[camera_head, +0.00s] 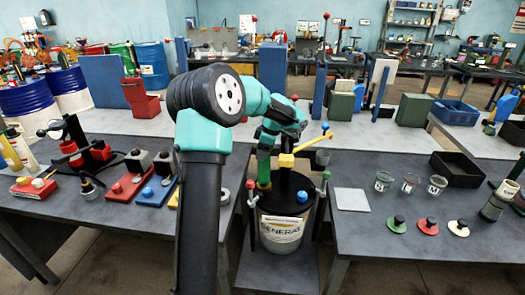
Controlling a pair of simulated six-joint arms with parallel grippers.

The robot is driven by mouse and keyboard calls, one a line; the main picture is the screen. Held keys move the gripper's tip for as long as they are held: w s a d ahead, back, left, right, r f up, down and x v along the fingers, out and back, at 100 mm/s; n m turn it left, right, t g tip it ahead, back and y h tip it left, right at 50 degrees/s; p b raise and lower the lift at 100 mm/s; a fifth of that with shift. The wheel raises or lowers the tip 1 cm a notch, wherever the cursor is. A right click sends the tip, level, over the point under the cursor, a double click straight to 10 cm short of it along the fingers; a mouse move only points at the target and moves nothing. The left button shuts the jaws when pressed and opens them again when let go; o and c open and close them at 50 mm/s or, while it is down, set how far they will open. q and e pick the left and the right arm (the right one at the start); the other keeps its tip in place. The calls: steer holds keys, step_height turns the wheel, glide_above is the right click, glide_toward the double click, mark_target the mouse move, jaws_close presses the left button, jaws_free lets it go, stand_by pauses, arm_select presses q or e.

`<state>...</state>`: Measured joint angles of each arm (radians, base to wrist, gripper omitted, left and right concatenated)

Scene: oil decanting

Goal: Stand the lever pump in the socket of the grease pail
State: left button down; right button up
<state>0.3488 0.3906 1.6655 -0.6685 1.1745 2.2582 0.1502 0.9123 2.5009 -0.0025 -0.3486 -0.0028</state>
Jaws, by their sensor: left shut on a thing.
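The grease pail (282,235) is white with a printed label and stands on a low grey bench near the middle. Its dark lid (292,206) bears a blue knob. The lever pump shows a yellow head (287,160) above the lid, with a yellow lever slanting up to the right. My left gripper (287,143) is shut on the pump, partly hidden by its own wrist. A dark stem shows below the head. I cannot tell whether its foot is in the socket, as that part is dark and partly covered. My right gripper is not in view.
The right table holds glass cups (383,181), coloured discs (427,227) and a black tray (456,170). Red and blue blocks (155,192) lie on the left table.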

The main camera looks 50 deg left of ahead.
arm_select(q)
steer(key=shift+f, duration=0.7)
steer(key=shift+c, duration=1.3)
jaws_free()
steer(key=shift+r, duration=0.1)
steer(key=v, duration=1.7)
steer(key=shift+w+d, duration=0.1)
